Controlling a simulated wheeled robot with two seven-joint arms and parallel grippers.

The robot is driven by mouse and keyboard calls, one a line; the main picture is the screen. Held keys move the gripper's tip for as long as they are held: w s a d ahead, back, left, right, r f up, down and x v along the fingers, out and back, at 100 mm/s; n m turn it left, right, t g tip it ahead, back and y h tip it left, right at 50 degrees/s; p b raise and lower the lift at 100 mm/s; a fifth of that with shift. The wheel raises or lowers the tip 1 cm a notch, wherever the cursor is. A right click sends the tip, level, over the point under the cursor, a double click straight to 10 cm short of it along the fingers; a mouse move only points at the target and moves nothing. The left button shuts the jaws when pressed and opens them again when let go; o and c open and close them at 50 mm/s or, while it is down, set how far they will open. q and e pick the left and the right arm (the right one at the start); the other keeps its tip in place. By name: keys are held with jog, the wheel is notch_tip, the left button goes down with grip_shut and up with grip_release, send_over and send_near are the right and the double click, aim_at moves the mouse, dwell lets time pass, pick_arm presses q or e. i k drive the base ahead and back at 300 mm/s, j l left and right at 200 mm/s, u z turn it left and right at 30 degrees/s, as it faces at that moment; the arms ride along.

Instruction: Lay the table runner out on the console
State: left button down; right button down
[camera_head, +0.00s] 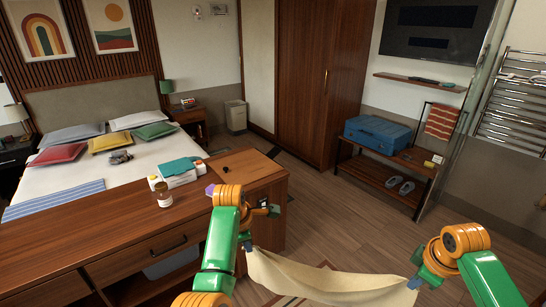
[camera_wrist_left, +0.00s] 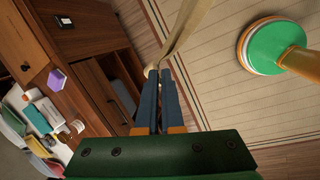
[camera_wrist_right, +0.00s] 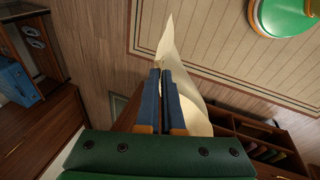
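The table runner (camera_head: 325,281) is a long cream cloth that hangs in a sagging band between my two grippers, off the right end of the console. My left gripper (camera_head: 247,246) is shut on one end of it, beside the console's right end. The cloth (camera_wrist_left: 188,32) runs away from its fingertips in the left wrist view. My right gripper (camera_head: 416,280) is shut on the other end, out over the floor, where the cloth (camera_wrist_right: 168,48) also shows between and beyond the fingers. The wooden console (camera_head: 112,232) stands at front left with its top partly bare.
On the console's top are a brown jar (camera_head: 164,195), a white and teal item (camera_head: 179,172), a purple item (camera_head: 210,189) and a small dark object (camera_head: 226,169). A bed (camera_head: 105,165) lies behind. Open floor (camera_head: 335,215) separates the console from a bench (camera_head: 385,180) with a blue case.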

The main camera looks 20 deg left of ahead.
aim_at(36, 248)
jog(key=i+j+u, duration=0.2)
jog(key=j+u, duration=0.25)
jog(key=j, duration=0.15)
jog(key=i+j+u, duration=0.25)
jog(key=j+u, duration=0.2)
jog(key=i+j+u, duration=0.4)
jog(key=j, duration=0.15)
jog(key=i+j+u, duration=0.45)
jog(key=k+l, duration=0.05)
jog(key=k, duration=0.05)
